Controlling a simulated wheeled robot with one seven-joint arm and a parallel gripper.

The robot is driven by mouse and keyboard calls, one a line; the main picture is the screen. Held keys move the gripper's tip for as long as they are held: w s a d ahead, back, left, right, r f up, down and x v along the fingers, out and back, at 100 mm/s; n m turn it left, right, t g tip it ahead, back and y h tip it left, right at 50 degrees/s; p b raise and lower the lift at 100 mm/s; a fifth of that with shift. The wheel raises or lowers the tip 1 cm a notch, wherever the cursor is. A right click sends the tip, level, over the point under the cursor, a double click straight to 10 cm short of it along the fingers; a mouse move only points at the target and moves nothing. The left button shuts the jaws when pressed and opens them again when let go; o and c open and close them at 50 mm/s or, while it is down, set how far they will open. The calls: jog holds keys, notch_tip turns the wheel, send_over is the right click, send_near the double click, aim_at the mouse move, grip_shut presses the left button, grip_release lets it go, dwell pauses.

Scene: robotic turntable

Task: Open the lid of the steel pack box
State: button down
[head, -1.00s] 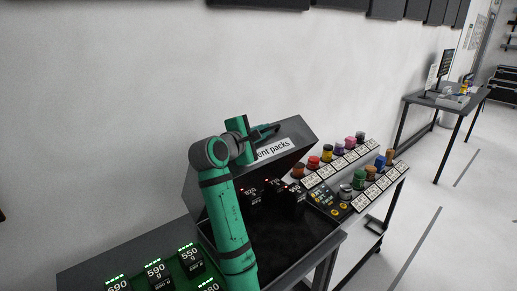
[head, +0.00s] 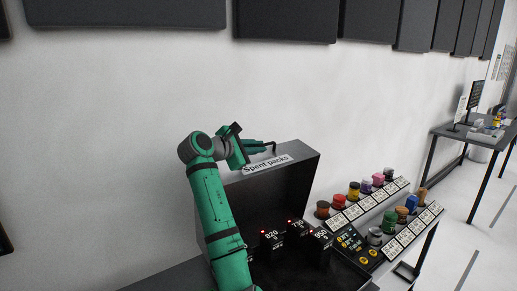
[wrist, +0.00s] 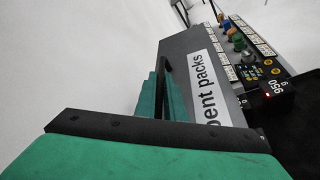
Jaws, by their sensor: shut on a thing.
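The steel pack box stands on a table in the head view, with dark packs (head: 297,238) inside. Its grey lid (head: 295,170) is raised and stands steeply at the back, so the inside is exposed. A white "Spent packs" label (head: 265,165) is on the lid's front lip; it also shows in the wrist view (wrist: 212,90). My gripper (head: 262,147) is at the lip's upper side, shut on what looks like the lid's dark handle (head: 273,146). In the wrist view, the green fingers (wrist: 165,98) are close together, and their exact contact is partly hidden.
Right of the box is a rack of coloured knobs or jars (head: 354,190) with white labels, and a small display (head: 350,239). A wall is close behind, with dark panels (head: 285,20) above. A second table (head: 470,138) stands at far right.

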jog(key=shift+f, duration=0.1)
jog(key=c, duration=2.1)
grip_release()
jog(key=shift+w, duration=0.1)
jog(key=shift+s, duration=0.2)
jog(key=v, duration=1)
jog(key=shift+a, duration=0.4)
